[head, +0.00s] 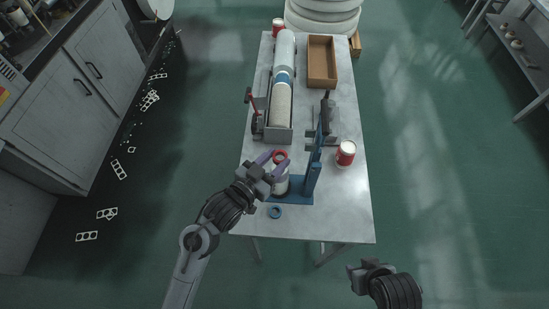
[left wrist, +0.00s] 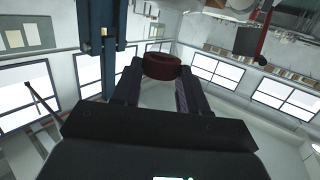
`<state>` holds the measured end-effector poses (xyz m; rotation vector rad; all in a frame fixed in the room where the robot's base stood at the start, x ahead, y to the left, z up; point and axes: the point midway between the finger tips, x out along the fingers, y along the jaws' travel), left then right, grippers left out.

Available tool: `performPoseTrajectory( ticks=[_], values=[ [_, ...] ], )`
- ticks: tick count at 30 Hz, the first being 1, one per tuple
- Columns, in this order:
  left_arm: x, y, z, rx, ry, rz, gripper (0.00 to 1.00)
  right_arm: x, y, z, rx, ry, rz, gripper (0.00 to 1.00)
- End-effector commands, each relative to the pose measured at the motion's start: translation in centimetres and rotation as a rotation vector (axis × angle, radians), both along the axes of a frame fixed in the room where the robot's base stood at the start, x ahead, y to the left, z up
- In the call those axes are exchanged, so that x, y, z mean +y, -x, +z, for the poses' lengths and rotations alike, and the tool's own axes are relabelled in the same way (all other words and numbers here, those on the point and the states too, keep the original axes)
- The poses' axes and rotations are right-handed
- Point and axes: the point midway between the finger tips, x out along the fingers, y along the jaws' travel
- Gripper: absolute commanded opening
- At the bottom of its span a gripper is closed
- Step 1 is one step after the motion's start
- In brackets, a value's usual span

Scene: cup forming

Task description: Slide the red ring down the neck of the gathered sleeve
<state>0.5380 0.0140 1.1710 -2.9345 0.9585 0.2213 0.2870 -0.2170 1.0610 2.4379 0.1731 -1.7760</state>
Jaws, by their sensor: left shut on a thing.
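The red ring (head: 280,155) is held between the purple fingertips of my left gripper (head: 272,159). In the left wrist view the ring (left wrist: 162,66) sits between the two dark fingers (left wrist: 160,85). Below it in the head view is a pale, whitish upright piece (head: 281,185), probably the sleeve on its form, at the foot of the blue stand (head: 313,172). The gripper hides much of it. I cannot tell whether the ring is around its neck or above it. My right gripper (head: 367,269) hangs off the table at lower right; its fingers are unclear.
A blue ring (head: 275,212) lies on the table (head: 340,215) near the front. A red-and-white can (head: 345,153) stands to the right. A long roll in a cradle (head: 281,105) and a brown tray (head: 322,62) are farther back. The front right of the table is clear.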

Motion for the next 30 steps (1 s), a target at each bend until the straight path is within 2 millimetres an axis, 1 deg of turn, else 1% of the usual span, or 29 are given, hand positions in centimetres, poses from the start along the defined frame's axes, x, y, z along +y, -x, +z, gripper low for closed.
performPoseTrajectory(
  ticks=[17,30],
  values=[
    [0.01,0.00,-0.02,-0.001,0.001,0.000,0.15,-0.20,0.01,0.00,0.000,0.009,0.006,0.42],
    [0.02,-0.01,0.02,-0.001,0.001,0.000,0.15,-0.02,-0.02,0.74,-0.001,0.001,0.001,0.42]
  ],
)
